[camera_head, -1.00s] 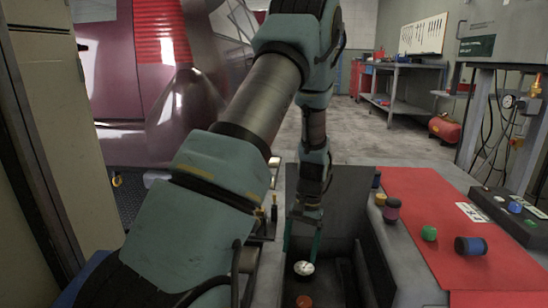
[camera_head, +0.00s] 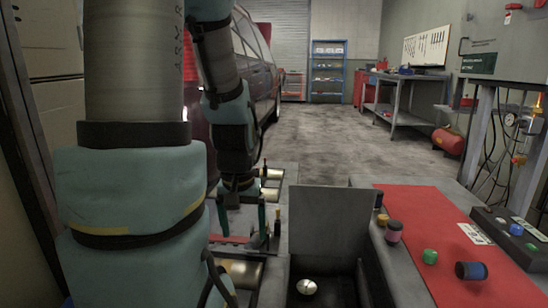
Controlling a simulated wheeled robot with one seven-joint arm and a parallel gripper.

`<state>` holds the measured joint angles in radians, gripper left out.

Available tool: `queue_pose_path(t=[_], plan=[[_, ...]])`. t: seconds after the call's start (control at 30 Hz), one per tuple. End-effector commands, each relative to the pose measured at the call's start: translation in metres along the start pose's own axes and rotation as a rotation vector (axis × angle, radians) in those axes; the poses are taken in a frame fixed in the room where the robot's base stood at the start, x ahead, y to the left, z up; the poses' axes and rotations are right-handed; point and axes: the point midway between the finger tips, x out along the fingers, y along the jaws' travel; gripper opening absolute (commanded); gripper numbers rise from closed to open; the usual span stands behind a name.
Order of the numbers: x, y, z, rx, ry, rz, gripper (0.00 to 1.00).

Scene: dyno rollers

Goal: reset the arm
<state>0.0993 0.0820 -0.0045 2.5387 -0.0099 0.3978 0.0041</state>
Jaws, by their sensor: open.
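My gripper (camera_head: 241,217) hangs fingers-down at the centre left, with its two green fingers spread apart and nothing seen between them. It is in front of and above the metal rollers (camera_head: 238,270), left of an open dark bin (camera_head: 330,220). My arm rises along the left side of the picture and bends down to the gripper. A silver round piece (camera_head: 307,286) lies inside the bin, apart from the gripper.
A dark red car (camera_head: 262,75) stands behind my arm.

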Motion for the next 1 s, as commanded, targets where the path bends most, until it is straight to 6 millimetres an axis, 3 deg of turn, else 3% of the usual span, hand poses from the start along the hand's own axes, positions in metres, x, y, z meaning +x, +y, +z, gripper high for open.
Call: queue_pose_path(t=[0.03,0.8,1.0], plan=[[-0.022,0.0,-0.003,0.0,0.0,0.0,0.88],[-0.252,0.001,-0.036,0.0,-0.001,0.0,0.88],[-0.295,0.001,-0.042,0.0,-0.001,0.0,0.88]])
